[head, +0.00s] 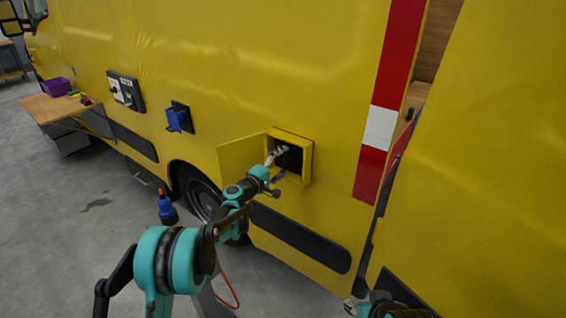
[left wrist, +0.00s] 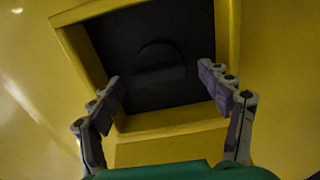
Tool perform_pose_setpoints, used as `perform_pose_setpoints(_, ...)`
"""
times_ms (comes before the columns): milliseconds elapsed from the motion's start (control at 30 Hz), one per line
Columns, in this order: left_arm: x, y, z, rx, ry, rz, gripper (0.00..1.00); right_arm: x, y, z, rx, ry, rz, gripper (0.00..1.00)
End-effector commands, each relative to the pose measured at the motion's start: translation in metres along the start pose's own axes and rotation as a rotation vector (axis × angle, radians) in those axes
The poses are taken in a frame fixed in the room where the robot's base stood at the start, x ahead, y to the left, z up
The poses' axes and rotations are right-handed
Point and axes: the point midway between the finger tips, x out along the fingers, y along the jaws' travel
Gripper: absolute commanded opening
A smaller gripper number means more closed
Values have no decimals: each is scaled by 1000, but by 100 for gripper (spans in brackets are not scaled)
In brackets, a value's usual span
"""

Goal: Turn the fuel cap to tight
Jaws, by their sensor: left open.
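The fuel cap (left wrist: 158,58) is a dark round shape with a lighter edge across it, inside a dark square recess in the left wrist view. Low light hides its details and any markings. The recess has a yellow frame (head: 306,158), and its yellow door (head: 238,158) stands open to the left. My left gripper (head: 278,155) is at the mouth of the recess. In the left wrist view its two fingers (left wrist: 160,92) are spread wide, one on each side below the cap, with nothing between them. My right gripper (head: 352,306) shows only in part at the bottom edge.
The yellow vehicle side fills most of the head view. A blue holder (head: 178,118) and a switch panel (head: 125,91) are mounted left of the recess. A wooden table (head: 50,107) stands far left. A blue bottle-like object (head: 167,208) is near the wheel.

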Motion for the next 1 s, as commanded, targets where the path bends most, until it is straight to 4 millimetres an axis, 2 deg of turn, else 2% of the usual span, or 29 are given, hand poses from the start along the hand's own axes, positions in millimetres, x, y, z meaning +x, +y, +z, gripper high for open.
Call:
perform_pose_setpoints(167,-30,0,-1,0,2,0,78,0,0,0,0,0,0,40)
perform_pose_setpoints(400,-83,0,-1,0,3,0,78,0,0,0,0,0,0,40)
perform_pose_setpoints(533,-103,0,-1,0,2,0,78,0,0,0,0,0,0,40)
perform_pose_setpoints(700,-115,0,0,1,0,0,78,0,0,0,0,0,0,40)
perform_pose_setpoints(1000,-116,0,0,1,-1,0,78,0,0,0,0,0,0,40)
